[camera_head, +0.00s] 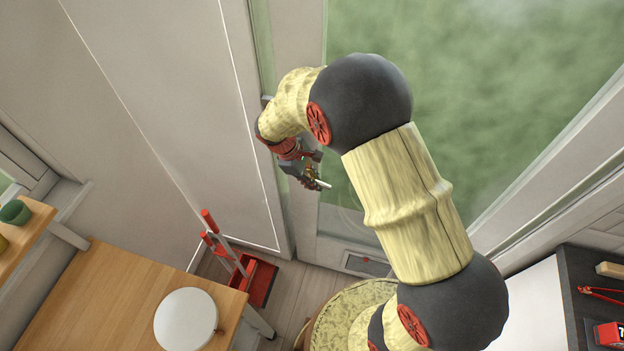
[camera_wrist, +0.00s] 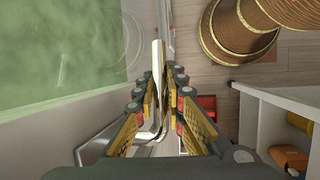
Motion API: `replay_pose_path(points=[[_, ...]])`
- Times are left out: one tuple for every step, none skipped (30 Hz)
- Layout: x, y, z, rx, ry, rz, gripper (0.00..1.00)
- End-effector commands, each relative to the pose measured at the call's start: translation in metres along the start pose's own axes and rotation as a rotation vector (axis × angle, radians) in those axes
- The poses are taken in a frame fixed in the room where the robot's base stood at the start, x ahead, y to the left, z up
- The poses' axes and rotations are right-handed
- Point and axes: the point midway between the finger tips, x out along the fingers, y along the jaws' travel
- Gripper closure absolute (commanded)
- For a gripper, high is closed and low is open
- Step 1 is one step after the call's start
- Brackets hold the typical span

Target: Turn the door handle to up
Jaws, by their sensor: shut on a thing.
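The door handle is a slim pale metal lever; its free end (camera_head: 323,184) sticks out to the right of my gripper (camera_head: 308,172) in the head view. In the wrist view, the lever (camera_wrist: 157,62) runs between the two yellow-padded fingers of my gripper (camera_wrist: 160,92) and bends near its base. The fingers are closed around it. The glazed door (camera_head: 445,75) has a large pane with blurred green behind it. My gripper and arm hide part of the door frame and the handle's mount in the head view. The lever's exact angle is hard to judge.
A wooden table (camera_head: 110,300) with a round white object (camera_head: 186,320) stands at lower left. A red-and-grey item (camera_head: 238,262) stands on the floor near the door. A dark counter (camera_head: 582,300) with red tools is at right. A strip of floor shows below the door.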

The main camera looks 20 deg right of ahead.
Motion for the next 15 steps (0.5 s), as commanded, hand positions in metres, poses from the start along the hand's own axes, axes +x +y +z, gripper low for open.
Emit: replay_pose_path(points=[[-0.004, 0.001, 0.000, -0.011, -0.037, 0.005, 1.00], [-0.005, 0.001, 0.001, -0.014, -0.059, 0.007, 1.00], [-0.006, 0.001, 0.002, -0.018, -0.090, 0.010, 1.00], [-0.008, 0.002, 0.003, -0.021, -0.112, 0.012, 1.00], [-0.009, 0.002, 0.004, -0.024, -0.132, 0.013, 1.00], [-0.010, 0.002, 0.004, -0.027, -0.159, 0.016, 1.00], [-0.011, 0.002, 0.005, -0.030, -0.179, 0.018, 1.00], [-0.011, 0.003, 0.006, -0.033, -0.196, 0.019, 1.00], [-0.013, 0.003, 0.006, -0.036, -0.218, 0.021, 1.00], [-0.014, 0.003, 0.007, -0.038, -0.234, 0.023, 1.00], [-0.014, 0.003, 0.007, -0.040, -0.249, 0.024, 1.00], [-0.015, 0.004, 0.008, -0.042, -0.267, 0.026, 1.00], [-0.015, 0.004, 0.008, -0.044, -0.280, 0.027, 1.00], [-0.016, 0.004, 0.008, -0.046, -0.290, 0.028, 1.00], [-0.017, 0.004, 0.009, -0.047, -0.303, 0.029, 1.00]])
